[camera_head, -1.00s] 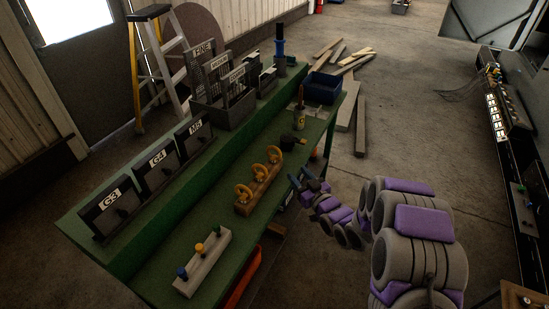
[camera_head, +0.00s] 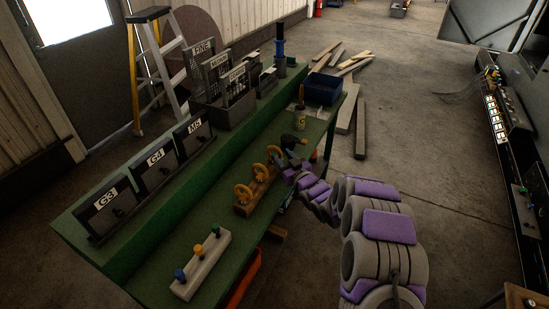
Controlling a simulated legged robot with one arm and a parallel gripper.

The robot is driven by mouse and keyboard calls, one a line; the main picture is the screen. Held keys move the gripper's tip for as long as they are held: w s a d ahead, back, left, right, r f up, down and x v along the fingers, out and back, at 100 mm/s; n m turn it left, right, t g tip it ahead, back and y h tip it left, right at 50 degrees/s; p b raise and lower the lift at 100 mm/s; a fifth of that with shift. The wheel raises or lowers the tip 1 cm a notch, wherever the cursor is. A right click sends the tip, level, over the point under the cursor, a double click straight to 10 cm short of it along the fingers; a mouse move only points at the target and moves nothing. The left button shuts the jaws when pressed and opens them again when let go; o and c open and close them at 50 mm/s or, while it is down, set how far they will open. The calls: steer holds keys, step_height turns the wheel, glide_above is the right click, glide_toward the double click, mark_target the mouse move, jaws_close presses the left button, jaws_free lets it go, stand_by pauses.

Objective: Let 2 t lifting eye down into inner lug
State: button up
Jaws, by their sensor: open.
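Three orange lifting eyes stand upright in a row on a wooden block (camera_head: 246,208) on the green bench: a near one (camera_head: 243,194), a middle one (camera_head: 260,172) and a far one (camera_head: 274,154). Any load markings are too small to read. My gripper (camera_head: 291,160) is open at the far end of this row, just right of the far eye. Whether it touches that eye cannot be told. No eye is visibly held. The dark enclosure (camera_head: 508,160) stands at the right edge; I cannot make out its inner lug.
A pale block with coloured knobs (camera_head: 203,267) lies at the bench's near end. A black tool (camera_head: 289,140) and a small bottle (camera_head: 300,119) stand close beyond my gripper. A blue bin (camera_head: 323,89) sits at the far end.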

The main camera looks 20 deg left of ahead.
steer(key=shift+a, duration=0.3)
steer(key=shift+d, duration=0.3)
steer(key=c, duration=0.4)
steer(key=shift+a, duration=0.1)
jaws_close()
